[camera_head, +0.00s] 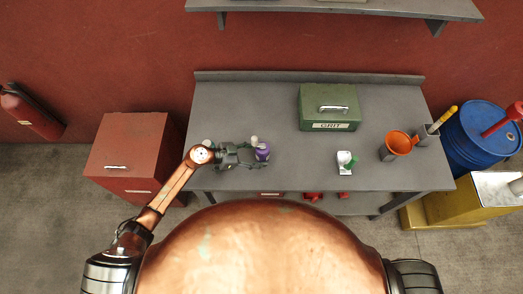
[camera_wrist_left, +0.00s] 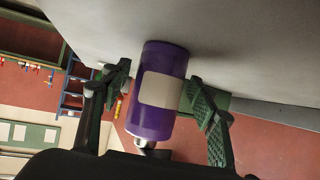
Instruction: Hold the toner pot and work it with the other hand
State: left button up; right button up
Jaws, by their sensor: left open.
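The toner pot is most likely the purple cylinder (camera_head: 263,152) standing on the grey workbench (camera_head: 240,105), left of its middle. In the left wrist view the purple pot (camera_wrist_left: 150,122) shows a blank pale label and a small metallic part at one end. My left gripper (camera_head: 254,152) reaches in from the left at the pot. In the left wrist view its green pads (camera_wrist_left: 160,74) stand open on either side of the pot, with a visible gap at least on the left. My right gripper is not in view.
A green GRIT box (camera_head: 328,123) stands at the back of the bench. A small white and green object (camera_head: 345,163) and an orange cup (camera_head: 397,145) stand to the right. A red cabinet (camera_head: 128,150) is left, a blue drum (camera_head: 482,132) right. A shelf (camera_head: 340,9) hangs above.

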pick_arm(q)
jog(key=shift+w+d+f, duration=0.15)
jog(key=shift+d+f, duration=0.1)
jog(key=shift+d, duration=0.15)
jog(key=shift+c, duration=0.5)
jog(key=c, duration=0.7)
jog(key=shift+o, duration=0.2)
